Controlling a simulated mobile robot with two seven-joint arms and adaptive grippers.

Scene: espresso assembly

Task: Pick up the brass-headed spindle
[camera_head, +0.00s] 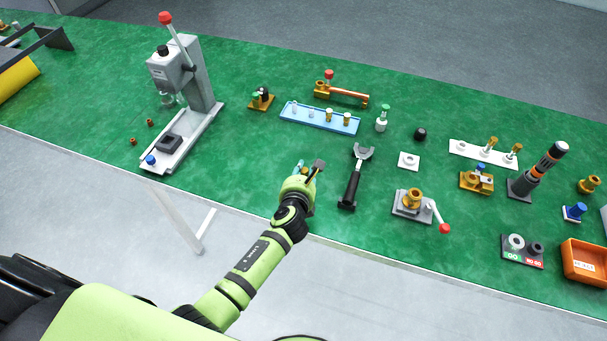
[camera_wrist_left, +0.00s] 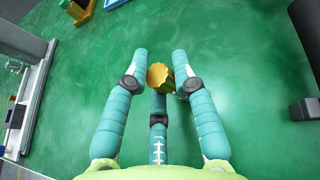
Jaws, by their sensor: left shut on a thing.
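My left gripper (camera_head: 308,170) is over the front part of the green table, its teal fingers closed in. In the left wrist view, the brass-headed spindle (camera_wrist_left: 158,76) shows as a knurled brass head between the fingertips of my left gripper (camera_wrist_left: 162,68). The gripper is shut on it. The fingers and the head hide most of its shaft. In the head view, a small bit of brass shows at the fingertips. My right gripper is in neither view.
A black-handled fork tool (camera_head: 353,185) lies just right of the gripper. A blue tray (camera_head: 318,124) with several small parts lies behind it. A grey lever press (camera_head: 185,85) stands at left. A brass fixture with a red-knobbed lever (camera_head: 412,205) stands at right. Green table is bare between press and gripper.

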